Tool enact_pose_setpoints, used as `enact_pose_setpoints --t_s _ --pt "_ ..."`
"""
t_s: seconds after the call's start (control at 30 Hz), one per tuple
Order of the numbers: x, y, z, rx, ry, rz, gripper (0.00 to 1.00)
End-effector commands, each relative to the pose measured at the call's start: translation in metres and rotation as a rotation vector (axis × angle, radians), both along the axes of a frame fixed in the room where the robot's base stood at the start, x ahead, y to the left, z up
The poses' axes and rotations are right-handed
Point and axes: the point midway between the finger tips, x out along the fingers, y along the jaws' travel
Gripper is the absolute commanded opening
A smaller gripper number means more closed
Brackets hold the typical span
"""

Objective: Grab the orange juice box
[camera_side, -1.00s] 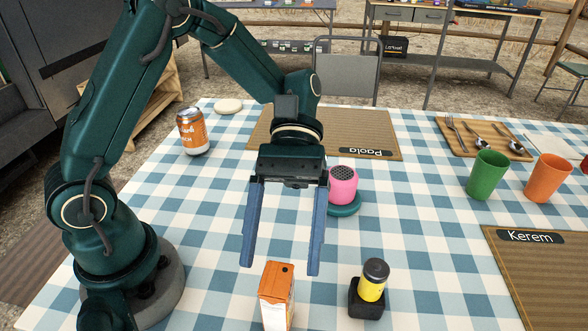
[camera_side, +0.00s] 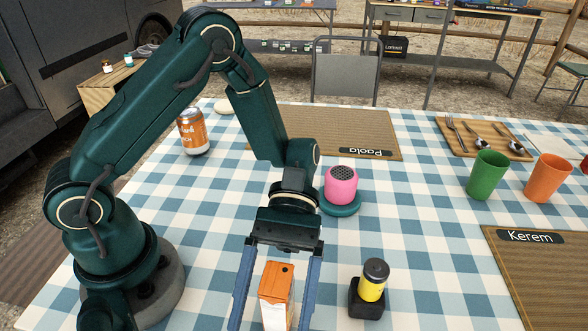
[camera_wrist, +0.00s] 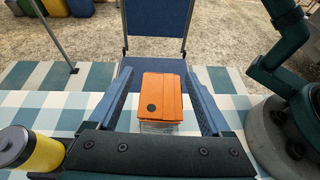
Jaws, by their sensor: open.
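The orange juice box (camera_side: 277,283) stands upright on the checked tablecloth at the near edge of the side view. It has an orange top with a dark round spot and a paler lower part. My gripper (camera_side: 272,318) is open, with one blue finger on each side of the box. In the wrist view the box (camera_wrist: 161,97) sits between the two fingers (camera_wrist: 160,105), with a visible gap on either side. The box's lower end is cut off by the side view's bottom edge.
An orange can (camera_side: 193,132) stands back left. Green (camera_side: 487,175) and orange (camera_side: 547,178) cups are far right.

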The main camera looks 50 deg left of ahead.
Motion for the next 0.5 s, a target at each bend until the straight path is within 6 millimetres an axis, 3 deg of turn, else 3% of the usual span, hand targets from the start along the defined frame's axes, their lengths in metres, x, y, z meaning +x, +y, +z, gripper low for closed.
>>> enact_pose_setpoints --t_s 0.17,0.27,0.4,0.5 --pt "-0.0001 -0.0001 0.0 0.0 0.0 0.0 0.82" --pt "0.0 0.0 0.0 0.0 0.0 0.0 0.52" --pt "0.0001 0.0001 0.0 0.0 0.0 0.0 0.0" --pt "0.0001 0.0001 0.0003 0.0 0.0 0.0 0.0"
